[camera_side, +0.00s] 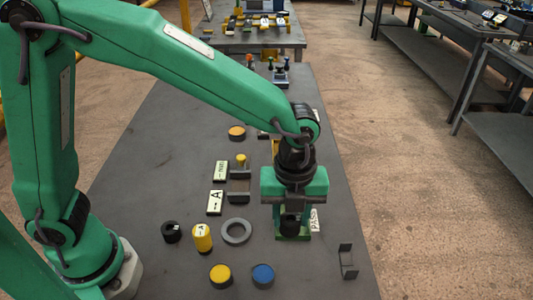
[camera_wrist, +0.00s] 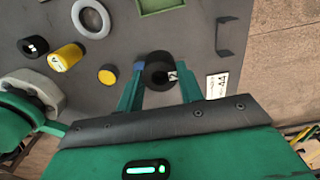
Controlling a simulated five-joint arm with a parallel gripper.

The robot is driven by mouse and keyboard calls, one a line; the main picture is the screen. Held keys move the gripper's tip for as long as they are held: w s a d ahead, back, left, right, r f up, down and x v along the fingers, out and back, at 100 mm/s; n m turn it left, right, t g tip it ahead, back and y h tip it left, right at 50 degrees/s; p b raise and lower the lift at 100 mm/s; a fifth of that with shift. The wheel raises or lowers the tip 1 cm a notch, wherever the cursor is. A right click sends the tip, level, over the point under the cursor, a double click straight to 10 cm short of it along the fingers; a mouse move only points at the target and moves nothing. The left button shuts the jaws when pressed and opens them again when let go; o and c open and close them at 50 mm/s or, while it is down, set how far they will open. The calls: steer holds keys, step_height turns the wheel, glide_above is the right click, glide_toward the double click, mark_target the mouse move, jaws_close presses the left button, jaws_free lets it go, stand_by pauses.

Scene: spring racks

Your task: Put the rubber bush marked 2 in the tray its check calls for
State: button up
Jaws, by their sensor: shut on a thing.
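My gripper (camera_side: 290,224) is shut on a black rubber bush (camera_side: 290,226). In the wrist view the bush (camera_wrist: 157,72) sits between the green fingers (camera_wrist: 158,88), and a white mark, perhaps a 2, shows on it. In the side view the bush overlaps a square green tray (camera_side: 293,238) beside a PASS label (camera_side: 314,220). In the wrist view part of a green tray (camera_wrist: 160,5) shows at the top edge, apart from the bush in the picture. Height above the table is hard to tell.
Left of the gripper are a grey ring (camera_side: 236,231), a yellow cylinder (camera_side: 202,237) and another black bush (camera_side: 171,233). A yellow disc (camera_side: 220,276) and a blue disc (camera_side: 263,275) lie in front. A dark bracket (camera_side: 347,263) is near the right edge. An A plate (camera_side: 215,202) lies behind.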

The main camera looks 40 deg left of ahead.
steer(key=w+a+f, duration=0.2)
steer(key=w, duration=0.1)
steer(key=w+a+f, duration=0.2)
steer(key=w, duration=0.1)
steer(key=w+a+f, duration=0.2)
steer(key=w, duration=0.1)
steer(key=shift+w+a+f, duration=0.15)
steer(key=shift+a+f, duration=0.25)
steer(key=shift+f, duration=0.15)
steer(key=shift+f, duration=1.9)
steer(key=shift+f, duration=0.1)
steer(key=o, duration=1.1)
